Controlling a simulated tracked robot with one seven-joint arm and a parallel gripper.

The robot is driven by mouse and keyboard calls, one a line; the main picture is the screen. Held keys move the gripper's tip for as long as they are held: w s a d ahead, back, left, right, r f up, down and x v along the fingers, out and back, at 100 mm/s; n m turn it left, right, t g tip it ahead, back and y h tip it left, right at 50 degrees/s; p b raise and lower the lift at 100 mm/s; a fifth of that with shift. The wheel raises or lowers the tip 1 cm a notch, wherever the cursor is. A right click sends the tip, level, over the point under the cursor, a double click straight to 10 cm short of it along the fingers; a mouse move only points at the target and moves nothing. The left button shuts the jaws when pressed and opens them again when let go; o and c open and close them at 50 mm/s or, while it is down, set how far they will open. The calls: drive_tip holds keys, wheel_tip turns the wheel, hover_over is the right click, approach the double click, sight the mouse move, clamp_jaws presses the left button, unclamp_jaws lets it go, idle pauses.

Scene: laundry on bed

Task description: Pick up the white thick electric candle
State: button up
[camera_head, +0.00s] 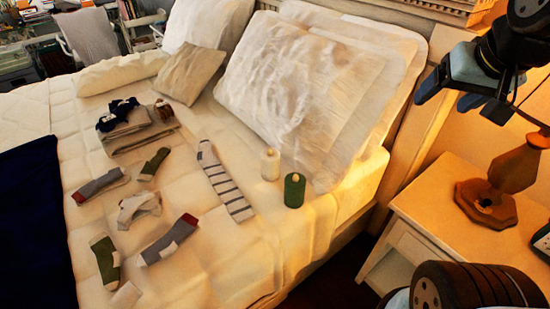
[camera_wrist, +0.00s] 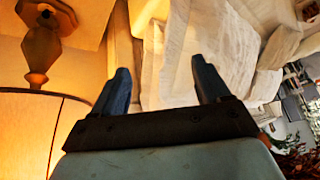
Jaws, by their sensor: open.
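The white candle (camera_head: 270,165) stands upright on the bed, near its right side and just in front of the large pillows. A dark green candle (camera_head: 294,190) stands close to it, in front and to the right. My gripper (camera_head: 462,92) is at the upper right of the head view, high above the nightstand and well apart from the candles. In the wrist view my gripper (camera_wrist: 160,82) shows two blue fingers spread wide with nothing between them. The white candle cannot be made out in the wrist view.
The bed (camera_head: 220,258) holds several socks, a striped sock (camera_head: 225,182) left of the candles, and a folded grey stack (camera_head: 138,130). Large white pillows (camera_head: 300,90) rise behind the candles. A nightstand (camera_head: 430,205) with a wooden lamp (camera_head: 510,175) stands right of the bed.

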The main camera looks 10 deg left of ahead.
drive_tip(key=o, duration=0.4)
drive_tip(key=w+a, duration=0.2)
drive_tip(key=w+a+f+y, duration=0.1)
drive_tip(key=w+a, duration=0.2)
drive_tip(key=w+a+y, duration=0.1)
drive_tip(key=w+a, duration=0.2)
drive_tip(key=shift+f+t, duration=0.35)
drive_tip(key=shift+t, duration=0.05)
drive_tip(key=m+t+h, duration=0.1)
drive_tip(key=m+t, duration=0.1)
drive_tip(key=t, duration=0.2)
hover_over(268, 162)
drive_tip(key=d, duration=0.1)
wheel_tip(268, 162, down, 22)
drive_tip(key=f, duration=0.1)
drive_tip(key=s+a+f+t+h, duration=0.1)
drive_tip(key=s+f+h, duration=0.15)
drive_tip(key=f, duration=0.35)
drive_tip(key=s+a+f+t+h, duration=0.1)
drive_tip(key=s+f+h, duration=0.1)
drive_tip(key=s+f, duration=0.25)
drive_tip(key=shift+y, duration=0.25)
drive_tip(key=x, duration=0.7)
drive_tip(key=shift+w+d+f, duration=0.1)
drive_tip(key=shift+w+f, duration=0.15)
drive_tip(key=shift+f, duration=0.1)
drive_tip(key=shift+a+x, duration=0.15)
drive_tip(key=shift+x, duration=1.25)
drive_tip(key=shift+a+x, duration=0.2)
drive_tip(key=shift+x, duration=1.15)
